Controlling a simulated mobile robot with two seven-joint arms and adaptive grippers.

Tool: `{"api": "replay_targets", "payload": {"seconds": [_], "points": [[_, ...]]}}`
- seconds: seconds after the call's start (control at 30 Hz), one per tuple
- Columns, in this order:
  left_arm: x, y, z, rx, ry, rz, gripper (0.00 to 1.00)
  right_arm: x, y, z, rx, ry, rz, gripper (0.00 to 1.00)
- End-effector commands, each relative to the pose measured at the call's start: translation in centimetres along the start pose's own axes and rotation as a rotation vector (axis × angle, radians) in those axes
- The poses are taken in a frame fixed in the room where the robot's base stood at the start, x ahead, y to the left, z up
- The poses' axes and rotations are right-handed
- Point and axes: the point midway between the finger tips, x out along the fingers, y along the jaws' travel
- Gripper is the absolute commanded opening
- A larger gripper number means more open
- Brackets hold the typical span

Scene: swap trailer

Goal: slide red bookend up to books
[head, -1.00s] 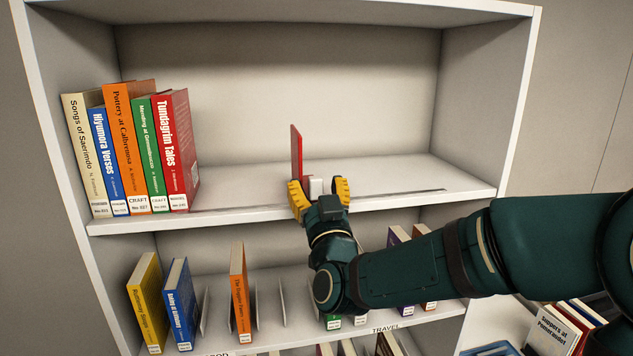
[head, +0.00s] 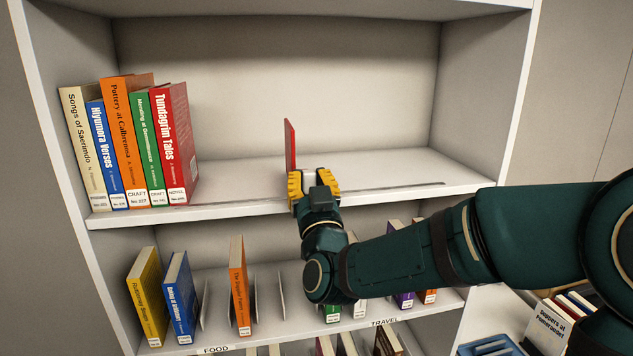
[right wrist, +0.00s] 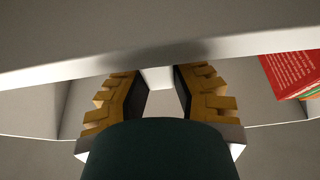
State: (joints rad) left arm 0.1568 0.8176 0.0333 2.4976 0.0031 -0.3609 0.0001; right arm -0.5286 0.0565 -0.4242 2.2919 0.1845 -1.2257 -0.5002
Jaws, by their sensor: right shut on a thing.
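The red bookend (head: 290,146) stands upright on the upper shelf, seen nearly edge-on, with a clear gap between it and the row of books to its left. The row ends at the red book Tundagrim Tales (head: 172,145). My right gripper (head: 314,184) is at the shelf's front edge, just right of the bookend's red plate. In the right wrist view its yellow-padded fingers are on either side of a white block (right wrist: 158,79), which appears to be part of the bookend. The gripper is shut on it. The bookend's lower part is partly hidden by the fingers. My left gripper is out of view.
Bare upper shelf (head: 235,190) lies between the books and the bookend, and to the right of the gripper. A dark slot line runs along the shelf front. The lower shelf holds several books and thin dividers below my arm. Books stand in a bin at lower right.

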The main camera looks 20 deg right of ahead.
Motion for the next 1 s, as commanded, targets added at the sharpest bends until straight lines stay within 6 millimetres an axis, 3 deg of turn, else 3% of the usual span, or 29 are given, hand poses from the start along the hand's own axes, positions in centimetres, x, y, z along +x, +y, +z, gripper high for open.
{"api": "replay_targets", "payload": {"seconds": [0.2,0.4,0.6,0.87,0.9,0.97,1.0], "points": [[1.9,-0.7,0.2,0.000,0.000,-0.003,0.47,0.0,-6.7,0.0,0.004,0.009,-0.008,0.00],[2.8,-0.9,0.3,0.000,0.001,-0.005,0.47,0.0,-11.8,-0.2,0.005,0.009,-0.006,0.00],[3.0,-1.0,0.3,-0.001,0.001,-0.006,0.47,0.0,-13.7,-0.3,0.004,0.008,-0.002,0.00],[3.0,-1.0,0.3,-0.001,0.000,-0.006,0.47,0.1,-13.7,-0.4,0.004,0.008,0.000,0.00],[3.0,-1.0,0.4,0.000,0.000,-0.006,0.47,0.1,-13.7,-0.4,0.004,0.008,0.000,0.31],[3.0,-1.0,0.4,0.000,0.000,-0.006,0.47,0.0,-13.7,-0.3,0.004,0.007,0.000,0.52],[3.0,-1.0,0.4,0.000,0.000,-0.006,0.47,0.0,-13.7,-0.3,0.004,0.007,-0.001,0.57]]}}
